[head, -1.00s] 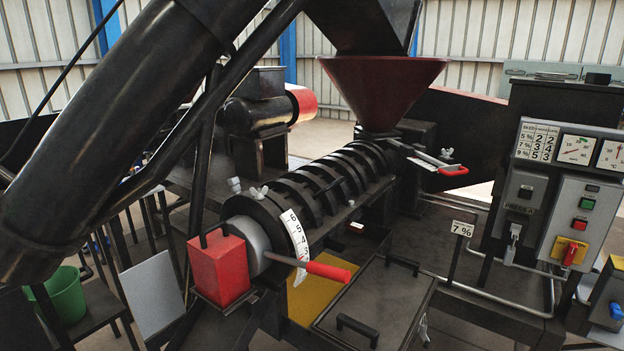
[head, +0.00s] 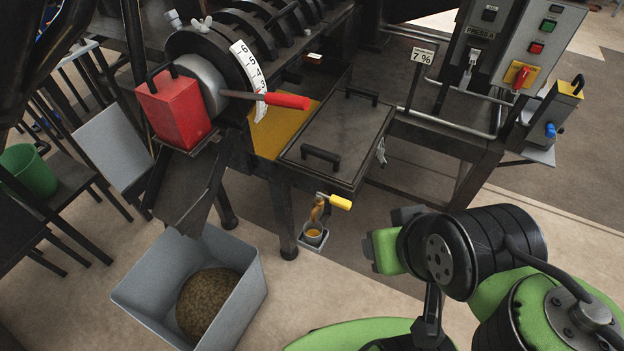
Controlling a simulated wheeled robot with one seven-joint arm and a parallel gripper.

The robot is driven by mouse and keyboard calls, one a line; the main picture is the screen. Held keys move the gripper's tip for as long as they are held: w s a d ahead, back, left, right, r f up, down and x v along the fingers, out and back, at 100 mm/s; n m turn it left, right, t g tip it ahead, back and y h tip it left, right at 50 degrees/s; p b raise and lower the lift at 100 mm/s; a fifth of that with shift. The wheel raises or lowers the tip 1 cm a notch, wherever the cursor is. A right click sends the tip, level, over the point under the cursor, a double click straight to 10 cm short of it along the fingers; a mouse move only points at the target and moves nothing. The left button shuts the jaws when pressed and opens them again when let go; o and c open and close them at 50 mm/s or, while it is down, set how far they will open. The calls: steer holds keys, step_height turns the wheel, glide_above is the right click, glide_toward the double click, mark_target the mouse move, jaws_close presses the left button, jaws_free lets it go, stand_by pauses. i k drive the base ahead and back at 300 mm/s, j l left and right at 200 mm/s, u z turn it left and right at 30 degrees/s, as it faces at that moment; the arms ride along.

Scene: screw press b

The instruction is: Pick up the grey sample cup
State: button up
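A small cup (head: 313,236), which I take to be the grey sample cup, stands on a small bracket low at the front of the press, below a spout with a yellow handle (head: 340,202). Its inside looks yellow-brown, and its outer wall is too small to make out well. My arm is folded at the lower right in the head view, to the right of the cup and apart from it. A green part with dark blocks at its left end shows there, but no fingertips can be made out.
A grey bin (head: 248,292) holding a brown heap stands on the floor, left of the cup. A lidded dark box (head: 335,135) sits above the spout. A red block (head: 172,108) and a red-handled lever (head: 288,101) are on the press. Open floor lies right of the cup.

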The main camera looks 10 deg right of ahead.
mark_target(313, 232)
steer(key=l+u, duration=0.25)
steer(key=u, duration=0.2)
steer(key=l+u, duration=0.25)
steer(key=u, duration=0.25)
steer(key=l+u, duration=0.25)
steer(key=u, duration=0.2)
steer(key=k+l+u, duration=0.15)
steer(key=u, duration=0.3)
steer(key=k+l+u, duration=0.15)
steer(key=u, duration=0.35)
steer(key=l, duration=0.1)
